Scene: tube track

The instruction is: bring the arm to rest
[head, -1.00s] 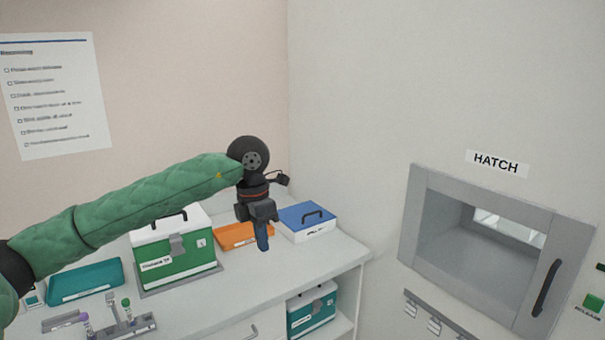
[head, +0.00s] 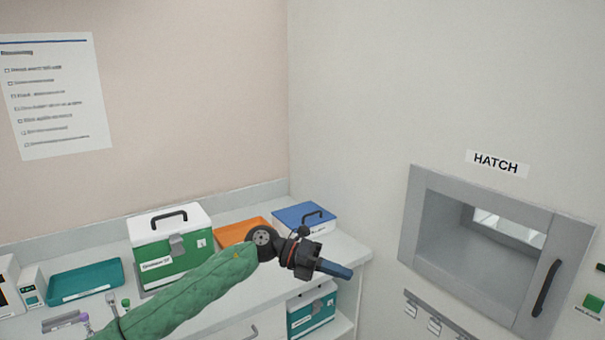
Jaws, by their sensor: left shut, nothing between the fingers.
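My left arm, in a green quilted sleeve, comes in from the bottom left of the head view. My left gripper (head: 336,270) is shut and empty, with its blue fingers pointing right. In the picture it lies over the right front edge of the white counter (head: 215,310). It shows below the blue-lidded box and above the green box on the shelf. My right gripper is not in view.
On the counter stand a green-and-white box (head: 172,252), an orange tray (head: 240,231), a blue-lidded box (head: 304,217) and a teal tray (head: 85,281). A tube rack is partly hidden by my arm. Another green box (head: 311,312) sits on the shelf. The hatch (head: 490,250) is at right.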

